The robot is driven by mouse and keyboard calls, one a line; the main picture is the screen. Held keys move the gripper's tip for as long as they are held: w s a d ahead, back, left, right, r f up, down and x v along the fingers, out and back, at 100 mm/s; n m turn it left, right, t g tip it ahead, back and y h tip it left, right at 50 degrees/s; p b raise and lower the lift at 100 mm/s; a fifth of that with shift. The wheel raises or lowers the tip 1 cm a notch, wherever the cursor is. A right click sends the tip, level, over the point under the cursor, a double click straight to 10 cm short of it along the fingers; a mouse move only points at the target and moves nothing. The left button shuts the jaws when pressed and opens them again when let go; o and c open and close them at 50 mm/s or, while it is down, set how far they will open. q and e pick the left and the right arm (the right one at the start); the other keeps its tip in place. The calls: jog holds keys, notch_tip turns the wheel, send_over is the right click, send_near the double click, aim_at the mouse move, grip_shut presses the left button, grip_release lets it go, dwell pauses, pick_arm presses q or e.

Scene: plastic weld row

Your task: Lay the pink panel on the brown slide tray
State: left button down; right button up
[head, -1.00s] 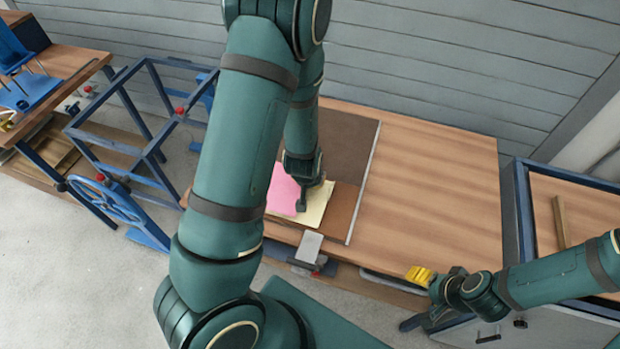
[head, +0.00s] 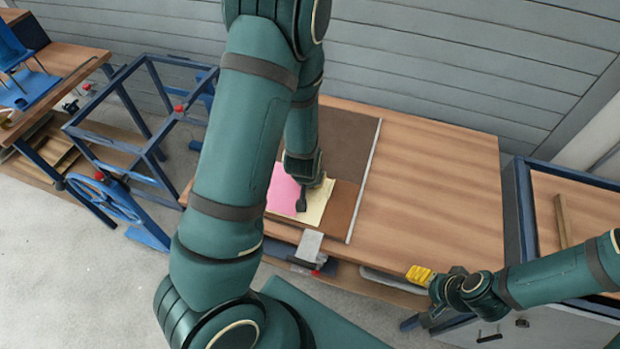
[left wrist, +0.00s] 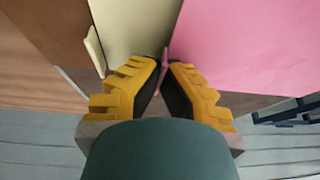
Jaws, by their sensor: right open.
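The pink panel (head: 283,188) lies flat on the left, partly hidden by my left arm. It overlaps or adjoins a cream panel (head: 317,208). The brown slide tray (head: 342,208) shows as a brown surface right of and under the cream panel. My left gripper (left wrist: 164,62) points down at the line between the pink panel (left wrist: 245,45) and the cream panel (left wrist: 130,28). A thin pink tab stands between its close fingertips; whether they press on it is unclear. My right gripper (head: 422,275) is open and empty at the table's front edge.
A dark brown board (head: 345,140) lies behind the panels, with a metal strip (head: 364,180) along its right edge. The wooden table (head: 440,180) is bare to the right. A grey block (head: 309,246) is at the front edge. A blue frame (head: 140,130) stands left.

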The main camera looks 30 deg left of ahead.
pick_arm(q)
jog(key=shift+f+b, duration=0.45)
jog(key=shift+f, duration=0.05)
dwell(1.1)
jog(key=c, duration=0.5)
grip_release()
jog(key=shift+c, duration=0.2)
